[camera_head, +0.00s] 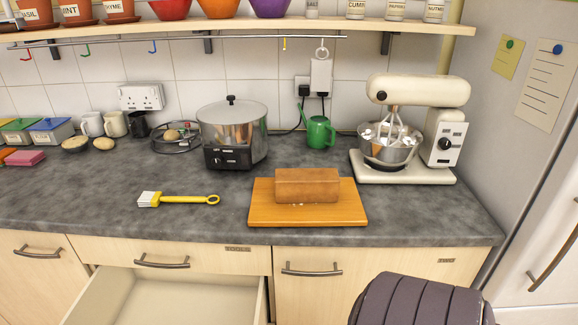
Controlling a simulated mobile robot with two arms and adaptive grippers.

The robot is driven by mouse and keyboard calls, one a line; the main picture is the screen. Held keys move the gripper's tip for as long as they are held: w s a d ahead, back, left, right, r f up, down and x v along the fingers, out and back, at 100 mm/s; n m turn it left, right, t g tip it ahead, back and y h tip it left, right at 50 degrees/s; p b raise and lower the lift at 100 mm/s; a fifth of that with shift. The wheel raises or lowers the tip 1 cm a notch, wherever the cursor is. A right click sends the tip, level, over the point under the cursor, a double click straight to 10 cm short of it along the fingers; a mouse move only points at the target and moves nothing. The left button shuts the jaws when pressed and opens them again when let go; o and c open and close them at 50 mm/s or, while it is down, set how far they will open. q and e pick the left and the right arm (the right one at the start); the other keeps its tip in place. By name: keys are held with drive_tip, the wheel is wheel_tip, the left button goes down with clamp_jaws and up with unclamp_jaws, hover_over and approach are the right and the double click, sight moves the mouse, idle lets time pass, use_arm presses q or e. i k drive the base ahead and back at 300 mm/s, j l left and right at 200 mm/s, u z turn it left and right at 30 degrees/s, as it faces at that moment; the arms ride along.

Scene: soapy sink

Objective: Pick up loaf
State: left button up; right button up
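A brown, brick-shaped loaf (308,186) lies on a wooden cutting board (270,215) on the grey counter. Its long side runs left to right, and a few small crumbs lie at its front edge. The loaf's top and front faces are clear to see, and nothing holds it. Neither of my grippers is in view.
A yellow-handled brush (180,199) lies left of the board. A metal cooker (232,130), green watering can (318,132) and cream stand mixer (418,125) stand behind. An open drawer (165,298) juts out below. A dark ribbed shape (420,302), unidentified, is at the bottom right.

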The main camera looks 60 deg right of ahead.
sight(291, 185)
drive_tip(key=z, duration=1.9)
drive_tip(key=l+z, duration=0.25)
drive_tip(key=k+j, duration=0.05)
drive_tip(key=j, duration=0.05)
